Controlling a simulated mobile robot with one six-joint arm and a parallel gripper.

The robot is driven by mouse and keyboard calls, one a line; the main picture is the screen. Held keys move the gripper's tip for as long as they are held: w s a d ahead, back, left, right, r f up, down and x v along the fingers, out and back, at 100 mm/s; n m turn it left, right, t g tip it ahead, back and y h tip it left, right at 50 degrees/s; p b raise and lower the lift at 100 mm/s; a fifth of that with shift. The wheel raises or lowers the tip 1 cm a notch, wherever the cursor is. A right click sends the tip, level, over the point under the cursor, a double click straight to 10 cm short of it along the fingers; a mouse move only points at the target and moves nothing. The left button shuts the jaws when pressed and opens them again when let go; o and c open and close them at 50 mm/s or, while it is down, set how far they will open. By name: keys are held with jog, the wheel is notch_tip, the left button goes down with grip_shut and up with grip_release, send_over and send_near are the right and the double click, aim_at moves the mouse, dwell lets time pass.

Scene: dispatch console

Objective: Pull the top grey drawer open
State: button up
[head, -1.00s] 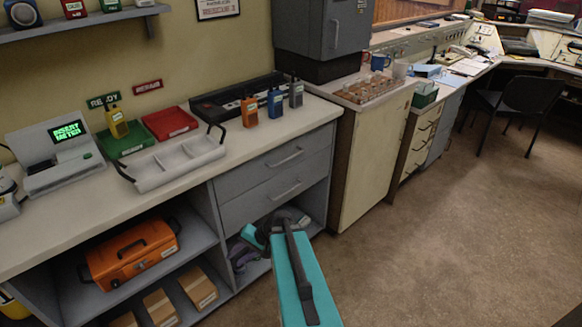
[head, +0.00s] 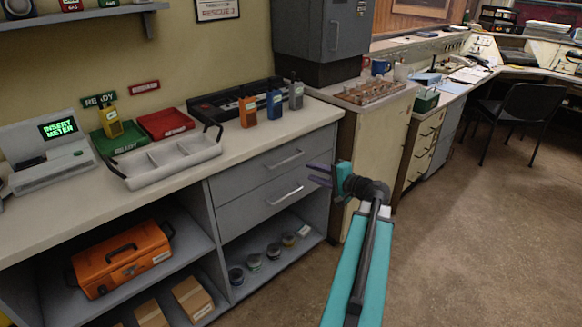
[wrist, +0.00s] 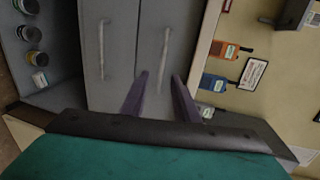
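The top grey drawer (head: 262,171) sits just under the worktop and looks closed flush. Its bar handle (head: 287,158) is bare. In the wrist view, turned on its side, the top drawer's handle (wrist: 161,68) lies ahead, roughly between the fingertips. The lower grey drawer (head: 255,208) also looks closed; its handle shows left in the wrist view (wrist: 101,50). My gripper (head: 311,174) is at the drawers' right end in the head view, its purple fingers pointing left. The fingers (wrist: 160,82) are apart, with nothing between them, and look short of the handle.
Below the drawers is an open shelf (head: 255,285) with several small tins. The worktop (head: 75,215) above holds a white tray (head: 170,160) and radios, including an orange one (head: 248,110). A cream cabinet (head: 372,150) stands right of the drawers. Floor in front is clear.

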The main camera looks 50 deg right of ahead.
aim_at(288, 161)
jog(key=shift+s+d+r, duration=0.2)
jog(key=shift+d+r, duration=0.15)
jog(key=p+x, duration=0.1)
jog(key=x, duration=1.2)
jog(key=shift+w+d+f, duration=0.1)
jog(key=shift+w, duration=0.3)
grip_shut()
jog(key=shift+d, duration=0.1)
